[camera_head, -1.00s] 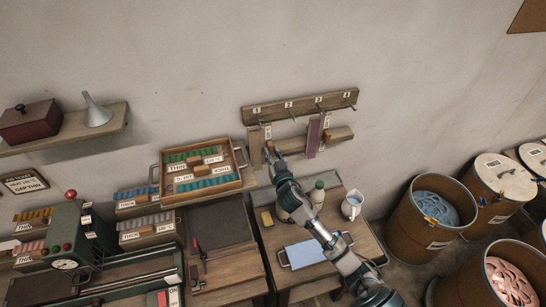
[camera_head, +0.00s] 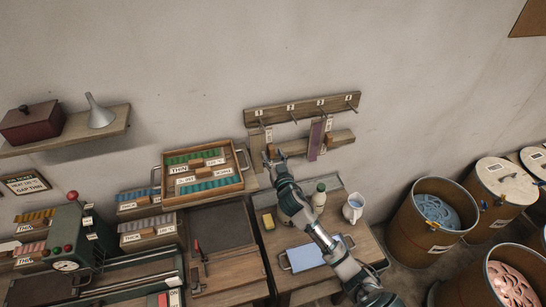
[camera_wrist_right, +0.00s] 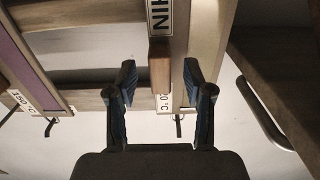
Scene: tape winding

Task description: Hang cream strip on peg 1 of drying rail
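The drying rail (camera_head: 290,110) is on the wall, with numbered pegs along it. The cream strip (camera_head: 257,148) hangs upright below peg 1 (camera_head: 260,119); it also shows in the wrist view (camera_wrist_right: 209,40). Its exact contact with the peg is too small to tell. My right gripper (camera_head: 271,156) is just in front of the strip's right side. In the wrist view my right gripper (camera_wrist_right: 160,85) is open, its fingers apart on either side of a narrow wooden block (camera_wrist_right: 160,66). My left gripper is out of view.
A purple strip (camera_head: 315,139) hangs farther right on the rail, by a wooden bar (camera_head: 342,136). A wooden tray of blocks (camera_head: 240,188) is left of my arm; bins are right.

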